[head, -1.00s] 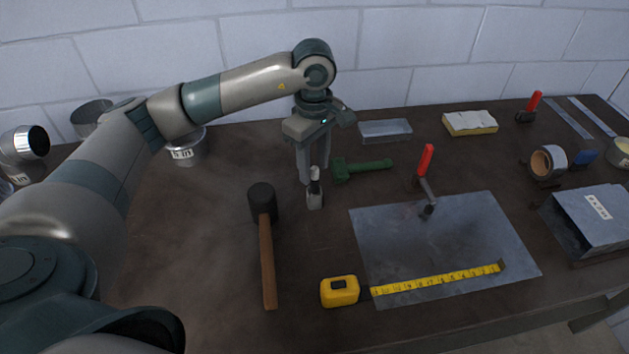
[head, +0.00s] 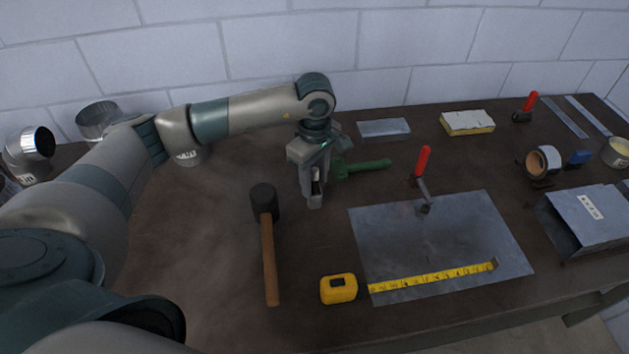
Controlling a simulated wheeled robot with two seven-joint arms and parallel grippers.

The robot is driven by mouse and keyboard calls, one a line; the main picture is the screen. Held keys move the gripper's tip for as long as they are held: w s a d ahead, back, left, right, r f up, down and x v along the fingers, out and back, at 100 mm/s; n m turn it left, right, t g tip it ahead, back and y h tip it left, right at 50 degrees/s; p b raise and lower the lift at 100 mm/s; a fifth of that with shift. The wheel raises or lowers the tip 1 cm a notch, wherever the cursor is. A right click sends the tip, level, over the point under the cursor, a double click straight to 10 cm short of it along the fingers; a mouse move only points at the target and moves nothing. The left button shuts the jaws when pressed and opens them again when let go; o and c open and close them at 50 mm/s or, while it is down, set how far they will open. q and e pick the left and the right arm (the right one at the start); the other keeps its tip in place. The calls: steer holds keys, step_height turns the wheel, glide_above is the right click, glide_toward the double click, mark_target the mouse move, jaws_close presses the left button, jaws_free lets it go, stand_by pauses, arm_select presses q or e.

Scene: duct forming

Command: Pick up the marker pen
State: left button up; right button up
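The marker pen (head: 316,188) stands upright on the workbench left of the metal sheet, with a dark upper part and a pale lower end. My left gripper (head: 314,184) points straight down at it. Its two fingers are apart and low around the pen's upper part, hiding some of it. I see no clear sign of the fingers closed on the pen, and contact is hard to tell. My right gripper is not in view.
A mallet (head: 268,250) lies just left of the pen, and a green tool (head: 365,166) lies close to its right.

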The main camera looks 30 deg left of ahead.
arm_select(q)
steer(key=shift+c, duration=0.7)
jaws_close()
steer(key=shift+r+b, duration=0.35)
steer(key=shift+r, duration=0.1)
step_height(320, 180, up, 8)
steer(key=b, duration=0.3)
steer(key=shift+r, duration=0.5)
